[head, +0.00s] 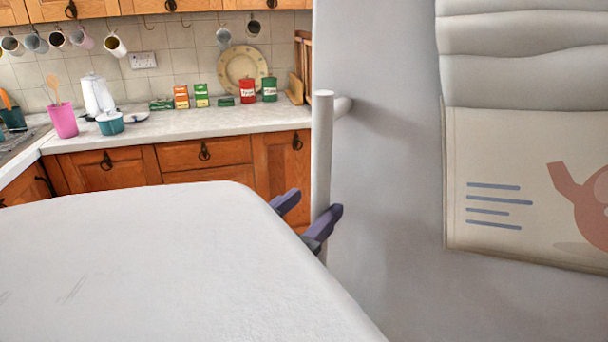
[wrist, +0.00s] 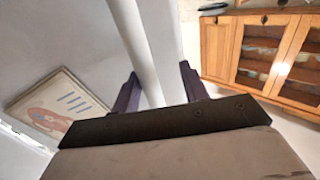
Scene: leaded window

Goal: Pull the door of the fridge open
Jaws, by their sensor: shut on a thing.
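The fridge door (head: 385,220) is a pale grey upright panel filling the right of the head view. Its handle (head: 322,140) is a white vertical bar on a short round mount near the door's left edge. My gripper (head: 309,211) is shut on the lower part of the handle, with one dark purple finger on each side. In the wrist view the handle (wrist: 133,40) runs down between the fingers of my gripper (wrist: 158,92). The handle's lower end is hidden. I cannot tell whether the door stands ajar.
A cream picture sheet with a red figure (head: 580,195) hangs on the door, below pale folds. A wooden cabinet with glass doors (wrist: 265,55) stands across pale floor in the wrist view.

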